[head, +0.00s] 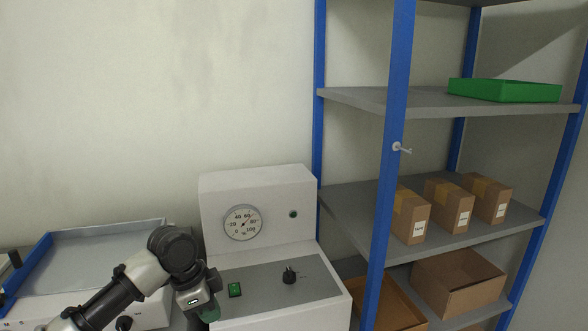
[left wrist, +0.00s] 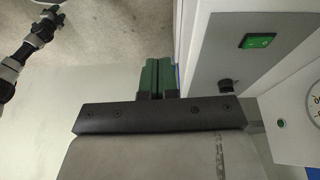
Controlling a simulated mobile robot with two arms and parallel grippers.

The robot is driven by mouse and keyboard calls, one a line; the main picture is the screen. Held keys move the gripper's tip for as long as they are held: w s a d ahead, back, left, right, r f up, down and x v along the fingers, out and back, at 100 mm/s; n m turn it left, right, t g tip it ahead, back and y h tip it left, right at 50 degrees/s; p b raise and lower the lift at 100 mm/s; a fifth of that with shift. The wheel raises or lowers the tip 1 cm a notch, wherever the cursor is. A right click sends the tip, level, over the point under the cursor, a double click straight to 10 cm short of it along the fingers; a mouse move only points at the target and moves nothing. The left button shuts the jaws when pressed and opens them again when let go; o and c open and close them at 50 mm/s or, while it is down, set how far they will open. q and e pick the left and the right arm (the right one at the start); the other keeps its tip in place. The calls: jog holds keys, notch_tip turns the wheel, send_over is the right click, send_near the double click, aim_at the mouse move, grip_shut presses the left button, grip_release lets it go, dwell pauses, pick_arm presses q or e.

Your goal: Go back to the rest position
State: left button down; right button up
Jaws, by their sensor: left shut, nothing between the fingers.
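My left gripper (head: 208,313) hangs at the lower middle of the head view, in front of the white machine's control panel and left of its green switch. Only part of it shows there, cut by the bottom edge. In the left wrist view its green fingers (left wrist: 157,76) are together with nothing between them. They are beside the edge of the machine, apart from the green switch (left wrist: 258,41).
The white machine (head: 255,195) has a gauge (head: 242,223), a green switch (head: 235,290) and a black knob (head: 290,275). At right stands a blue-posted shelf (head: 350,100) with brown boxes (head: 448,207) and a green tray (head: 503,90). A blue-edged tray (head: 95,245) lies left.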

pick_arm(q)
jog(key=s+d+f+n+t+h, duration=0.15)
jog(key=s+d+f+n, duration=0.35)
jog(key=s+f, duration=0.9)
jog(key=s+a+f+n+t+y, duration=0.15)
jog(key=s+a+n, duration=0.3)
jog(key=s, duration=0.45)
jog(key=s+a+f+n+y, duration=0.1)
jog(key=s+a+n+y, duration=0.2)
jog(key=s+a, duration=0.35)
notch_tip(320, 180, down, 22)
jog(key=s+d+g+p, duration=0.1)
jog(key=s+d+p, duration=0.1)
jog(key=s+p, duration=0.15)
jog(key=s+a+f+g+p, duration=0.1)
jog(key=s+a+f+p, duration=0.1)
jog(key=s+f, duration=1.1)
jog(key=shift+s+a+g+p, duration=0.3)
jog(key=shift+s+a+p, duration=0.1)
jog(key=shift+s, duration=0.7)
pick_arm(e)
notch_tip(320, 180, up, 6)
jog(key=shift+s+r, duration=0.15)
jog(key=shift+s, duration=0.15)
